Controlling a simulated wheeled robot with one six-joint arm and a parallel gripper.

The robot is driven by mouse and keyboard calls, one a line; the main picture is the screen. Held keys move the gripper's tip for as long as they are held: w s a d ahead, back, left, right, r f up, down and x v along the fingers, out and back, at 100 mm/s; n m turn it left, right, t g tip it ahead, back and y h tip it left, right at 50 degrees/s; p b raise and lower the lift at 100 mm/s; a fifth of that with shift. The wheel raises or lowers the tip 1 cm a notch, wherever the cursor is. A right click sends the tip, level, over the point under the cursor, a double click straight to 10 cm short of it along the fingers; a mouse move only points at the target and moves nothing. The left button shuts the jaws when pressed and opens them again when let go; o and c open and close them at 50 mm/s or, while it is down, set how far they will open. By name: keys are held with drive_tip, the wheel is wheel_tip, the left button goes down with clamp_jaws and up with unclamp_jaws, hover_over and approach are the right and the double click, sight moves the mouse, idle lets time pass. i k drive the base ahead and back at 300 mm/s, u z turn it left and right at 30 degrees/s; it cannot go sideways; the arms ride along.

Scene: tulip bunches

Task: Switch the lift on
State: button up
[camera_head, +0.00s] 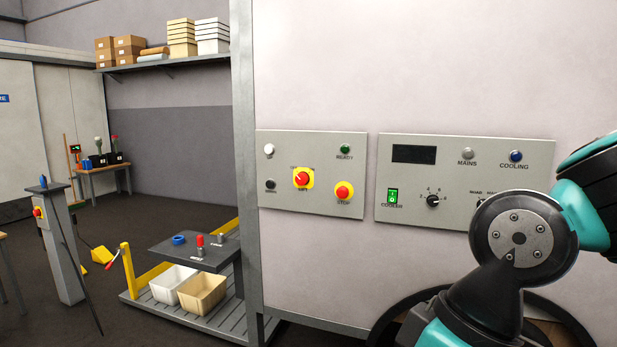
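The left control panel (312,205) is a grey plate on the pale wall. It bears a red rotary switch on a yellow plate (302,178), with a small label under it that seems to read LIFT. The switch's red handle looks slanted; I cannot read its position marks. Above are a green READY lamp (345,149) and a white lamp (269,149); a dark button (270,184) sits lower left. My arm is at the lower right, and my gripper is out of the picture.
A second panel (450,212) to the right has a dark display (414,154), a green COOLER rocker (392,195) and a knob (432,201); my arm covers its lower right. A grey upright post (244,130) stands left of the panels. A platform (190,318) holds two bins.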

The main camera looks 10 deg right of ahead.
sight(302, 179)
drive_tip(key=u, duration=0.7)
drive_tip(key=i, duration=1.75)
drive_tip(key=z, duration=0.55)
